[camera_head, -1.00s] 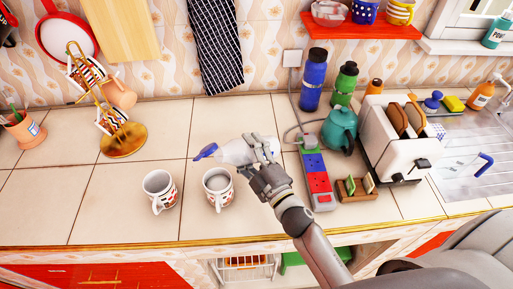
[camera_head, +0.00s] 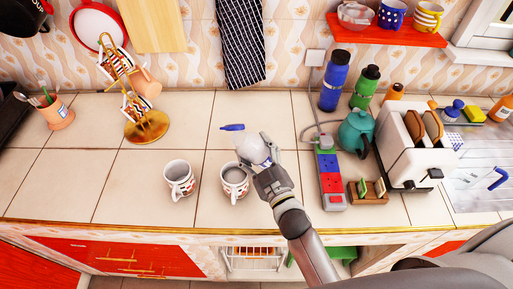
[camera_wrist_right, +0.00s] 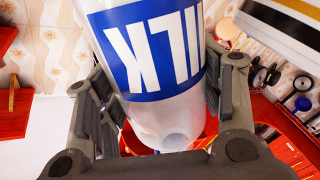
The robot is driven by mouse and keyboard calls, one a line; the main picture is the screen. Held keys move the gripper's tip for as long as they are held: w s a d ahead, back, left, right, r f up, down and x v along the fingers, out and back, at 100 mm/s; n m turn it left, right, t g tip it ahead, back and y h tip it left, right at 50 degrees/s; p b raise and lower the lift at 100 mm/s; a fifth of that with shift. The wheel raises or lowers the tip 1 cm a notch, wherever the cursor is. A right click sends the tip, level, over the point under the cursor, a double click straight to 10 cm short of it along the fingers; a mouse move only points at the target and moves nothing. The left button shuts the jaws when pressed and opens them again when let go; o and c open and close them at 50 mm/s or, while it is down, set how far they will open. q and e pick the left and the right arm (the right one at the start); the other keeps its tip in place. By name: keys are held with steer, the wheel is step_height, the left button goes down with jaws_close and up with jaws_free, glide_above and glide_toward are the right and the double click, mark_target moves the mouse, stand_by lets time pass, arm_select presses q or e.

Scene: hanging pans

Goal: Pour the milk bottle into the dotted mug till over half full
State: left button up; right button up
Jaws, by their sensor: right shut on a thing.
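My right gripper (camera_head: 268,158) is shut on the white milk bottle (camera_head: 251,149), just behind and right of the right counter mug (camera_head: 234,184). The blue cap-like piece (camera_head: 232,127) shows up-left of the bottle; I cannot tell whether it is joined. In the wrist view the bottle's blue MILK label (camera_wrist_right: 150,50) is upside down between the fingers. The right mug has a light surface inside, level unclear. The left counter mug (camera_head: 180,180) has similar red marks, too small to tell as dots. A blue mug with white dots (camera_head: 392,14) stands on the shelf. My left gripper is out of view.
A multicoloured power strip (camera_head: 330,175), a teal teapot (camera_head: 357,132) and a toaster (camera_head: 410,145) stand to the right. A gold mug stand (camera_head: 147,125) is at the back left. The counter left of the mugs is clear.

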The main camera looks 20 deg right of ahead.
mark_target(255, 143)
steer(key=shift+r, duration=0.1)
steer(key=shift+r+m+p, duration=0.35)
steer(key=shift+m+p, duration=0.05)
steer(key=shift+p, duration=0.2)
step_height(255, 143, up, 2)
steer(key=m+p, duration=0.3)
steer(key=p, duration=0.1)
steer(key=shift+m, duration=0.3)
steer(key=shift+r+m+g+p, duration=0.2)
steer(key=shift+m+g+p, duration=0.1)
steer(key=shift+m+p, duration=0.35)
steer(key=shift+f, duration=0.1)
